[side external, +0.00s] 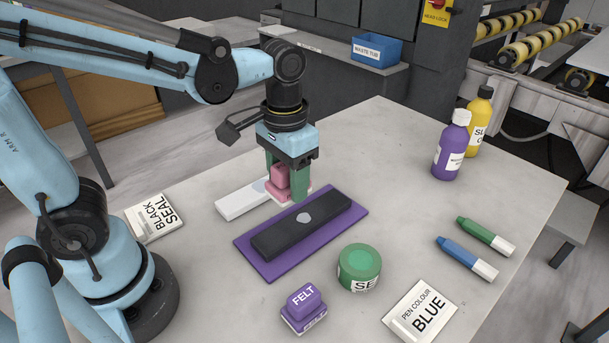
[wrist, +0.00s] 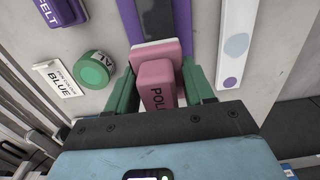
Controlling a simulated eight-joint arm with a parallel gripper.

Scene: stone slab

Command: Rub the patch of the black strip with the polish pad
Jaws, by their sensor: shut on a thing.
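My gripper (side external: 288,178) is shut on the pink polish pad (side external: 280,182), with a green finger on either side. In the wrist view the pad (wrist: 156,66) shows the letters "POL". The black strip (side external: 272,238) lies on a purple mat (side external: 258,268), with a pale grey patch (side external: 303,218) near its middle. The pad is at the far side of the strip, beyond the patch. I cannot tell whether its underside touches anything. In the wrist view the black strip (wrist: 160,18) runs up behind the pad, which hides part of it.
A white strip (side external: 238,201) with patches lies behind the mat. A green tin (side external: 359,268), a purple felt pad (side external: 304,306) and a "BLUE" card (side external: 421,311) lie in front. Two pens (side external: 467,258) and two bottles (side external: 452,150) are at right. A "BLACK SEAL" card (side external: 154,218) is at left.

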